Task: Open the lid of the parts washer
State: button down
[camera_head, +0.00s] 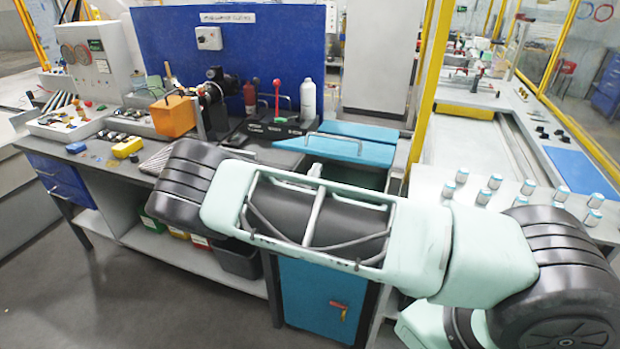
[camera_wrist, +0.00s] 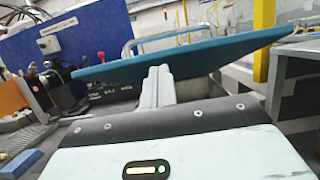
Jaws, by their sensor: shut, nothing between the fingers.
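The parts washer is the blue cabinet (camera_head: 300,300) below the bench, with its blue lid (camera_head: 360,154) and a metal bar handle (camera_head: 334,136) on top. The lid stands partly raised, with a dark gap under its front edge. In the wrist view the lid (camera_wrist: 225,54) is a tilted blue panel seen nearly edge-on, its handle (camera_wrist: 128,48) beyond the edge. My gripper (camera_wrist: 159,72) is shut and empty, its fingertips at the lid's lower edge. Whether they touch it I cannot tell. My arm hides much of the washer's front in the head view.
Left of the lid, the bench holds an orange bin (camera_head: 173,117), a red-knobbed lever (camera_head: 277,95) and a white bottle (camera_head: 308,99). A yellow post (camera_head: 430,85) stands close on the right. Several small cylinders (camera_head: 495,182) stand on a right-hand table. The floor at left is clear.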

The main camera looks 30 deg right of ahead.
aim_at(321, 151)
jog(key=w+d+r+p, duration=0.1)
jog(key=d+r+p, duration=0.1)
jog(key=r, duration=0.1)
jog(key=w+d+r+p, duration=0.1)
jog(key=shift+w+d+r, duration=0.2)
jog(key=shift+w+d, duration=0.05)
jog(key=shift+w, duration=0.1)
jog(key=shift+w+d, duration=0.1)
jog(key=shift+d, duration=0.05)
